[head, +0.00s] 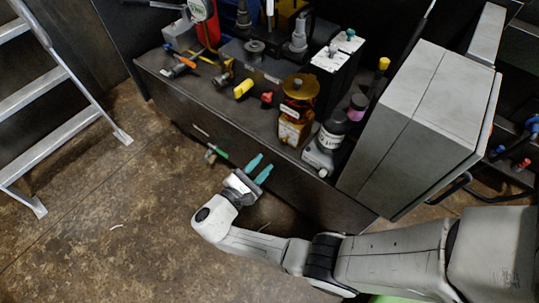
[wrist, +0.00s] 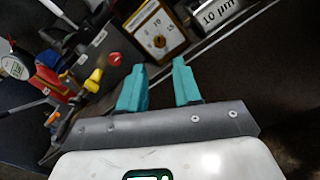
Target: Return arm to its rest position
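My gripper (head: 262,167) is at the end of my white arm, in front of the dark workbench (head: 190,96) in the head view. Its two teal fingers stand apart with nothing between them. In the wrist view the same gripper (wrist: 158,78) shows a clear gap between the fingers. The gripper points toward the bench front. My arm reaches in from the lower right of the head view, over the brown floor. A small green-tipped item (head: 217,151) shows at the bench front, left of the fingers.
The bench top holds an orange gauge device (head: 296,108), a grey-and-white bottle (head: 326,145), a yellow knob (head: 243,88) and a red knob (head: 267,98). A grey cabinet (head: 420,120) stands close above my arm. A metal ladder (head: 48,90) stands left.

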